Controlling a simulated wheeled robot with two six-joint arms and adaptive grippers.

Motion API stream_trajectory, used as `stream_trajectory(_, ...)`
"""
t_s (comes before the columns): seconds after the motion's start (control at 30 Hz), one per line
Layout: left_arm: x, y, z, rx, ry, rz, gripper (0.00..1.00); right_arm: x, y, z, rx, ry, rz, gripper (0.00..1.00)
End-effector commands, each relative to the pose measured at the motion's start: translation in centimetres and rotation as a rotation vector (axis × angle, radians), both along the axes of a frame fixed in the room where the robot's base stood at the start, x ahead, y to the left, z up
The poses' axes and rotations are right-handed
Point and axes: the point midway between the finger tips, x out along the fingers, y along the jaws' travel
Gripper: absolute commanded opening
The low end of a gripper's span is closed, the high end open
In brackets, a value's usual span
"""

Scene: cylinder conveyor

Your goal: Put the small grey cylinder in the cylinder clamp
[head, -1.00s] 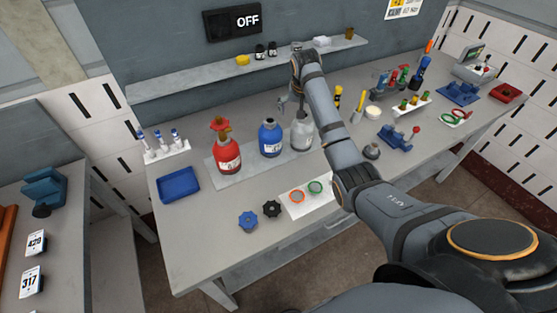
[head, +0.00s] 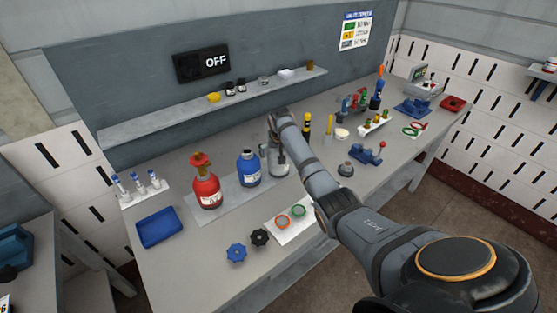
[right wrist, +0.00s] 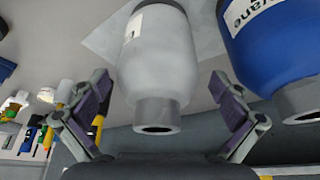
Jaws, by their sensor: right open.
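The small grey cylinder (head: 279,164) stands upright on the bench, right of the blue cylinder (head: 249,168) and the red cylinder (head: 206,190). My right gripper (head: 270,146) is close by its upper part, partly hidden by my own arm. In the right wrist view, the grey cylinder (right wrist: 152,65) appears neck-down between the two spread fingers of the right gripper (right wrist: 162,97), with gaps on both sides. The gripper is open and empty. A blue clamp-like fixture with a red knob (head: 367,154) stands further right on the bench; I cannot tell if it is the cylinder clamp. My left gripper is not in view.
The blue cylinder (right wrist: 272,45) is beside one finger in the wrist view. A white sheet with rings (head: 292,226), two knobs (head: 260,238) and a blue tray (head: 159,228) lie toward the front. A wall shelf (head: 180,108) runs behind. Several tools stand at the right.

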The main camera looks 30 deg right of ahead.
Motion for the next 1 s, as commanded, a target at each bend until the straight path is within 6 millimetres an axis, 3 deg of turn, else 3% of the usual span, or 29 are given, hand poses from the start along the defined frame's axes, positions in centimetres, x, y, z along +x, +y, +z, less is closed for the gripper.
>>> stream_trajectory(0.03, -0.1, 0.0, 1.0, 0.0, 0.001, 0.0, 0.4, 0.0, -0.2, -0.4, 0.001, 0.004, 0.0, 1.0)
stream_trajectory(0.2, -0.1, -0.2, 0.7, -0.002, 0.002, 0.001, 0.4, 0.7, -0.5, -2.5, 0.001, 0.001, -0.001, 1.0)
stream_trajectory(0.47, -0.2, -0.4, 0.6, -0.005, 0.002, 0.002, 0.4, 0.8, -0.6, -2.8, 0.0, 0.0, 0.0, 1.0)
stream_trajectory(1.0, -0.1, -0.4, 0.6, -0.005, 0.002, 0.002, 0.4, 0.8, -0.6, -2.8, -0.001, 0.0, 0.0, 0.27)
